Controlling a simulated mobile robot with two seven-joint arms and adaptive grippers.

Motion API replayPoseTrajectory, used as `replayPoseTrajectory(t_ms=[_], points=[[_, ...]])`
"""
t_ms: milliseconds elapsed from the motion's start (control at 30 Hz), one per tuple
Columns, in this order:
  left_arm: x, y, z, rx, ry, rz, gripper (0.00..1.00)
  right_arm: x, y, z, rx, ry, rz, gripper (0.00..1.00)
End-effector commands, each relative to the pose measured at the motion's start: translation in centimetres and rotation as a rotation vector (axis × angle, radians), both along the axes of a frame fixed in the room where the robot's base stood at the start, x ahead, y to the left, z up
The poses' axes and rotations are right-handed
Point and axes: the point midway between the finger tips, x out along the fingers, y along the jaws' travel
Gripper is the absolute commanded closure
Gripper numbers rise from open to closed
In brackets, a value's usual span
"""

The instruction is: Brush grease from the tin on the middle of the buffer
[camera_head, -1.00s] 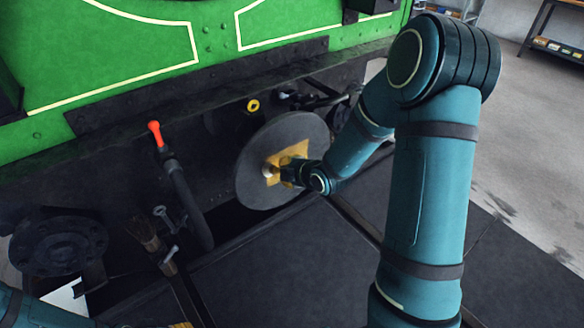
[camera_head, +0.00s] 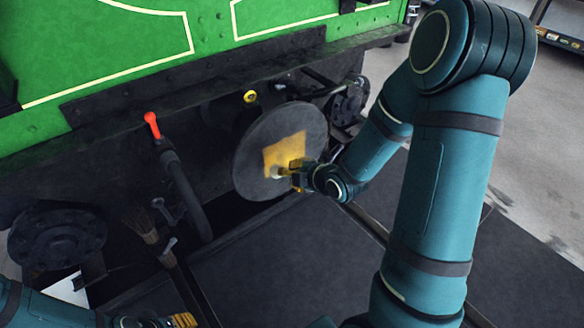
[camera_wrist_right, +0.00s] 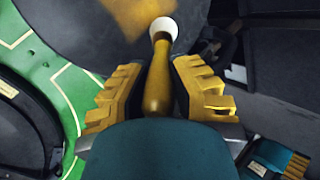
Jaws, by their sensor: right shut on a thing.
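The buffer (camera_head: 247,158) is a grey round disc on the front of the green tram. A yellow grease patch (camera_head: 283,150) covers its middle. My right gripper (camera_head: 297,176) is in front of the disc's lower middle, shut on the brush (camera_wrist_right: 158,88). The brush has a wooden handle and a pale round tip (camera_wrist_right: 163,26). The tip is at the lower edge of the patch; whether it touches is unclear. My left gripper (camera_head: 184,321) is at the bottom edge of the head view, its fingertips partly cut off. I do not see the grease tin.
A hose with a red handle (camera_head: 152,125) hangs left of the buffer. The dark floor (camera_head: 300,262) below the buffer looks clear.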

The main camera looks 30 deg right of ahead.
Motion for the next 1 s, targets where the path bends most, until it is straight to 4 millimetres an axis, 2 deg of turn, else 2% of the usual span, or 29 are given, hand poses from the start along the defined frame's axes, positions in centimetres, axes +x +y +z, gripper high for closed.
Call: replayPoseTrajectory(t_ms=[467, 800, 1000], points=[[0.0, 0.0, 0.0, 0.000, 0.000, 0.000, 0.53, -0.6, -0.1, 0.0, 0.000, -0.001, 0.000, 1.00], [0.0, 0.0, 0.0, 0.000, 0.000, 0.000, 0.53, -3.1, -0.3, 0.1, -0.001, -0.002, -0.001, 1.00], [0.0, 0.0, 0.0, 0.000, 0.000, 0.000, 0.53, -3.4, -0.3, 0.0, 0.000, -0.001, 0.000, 1.00]])
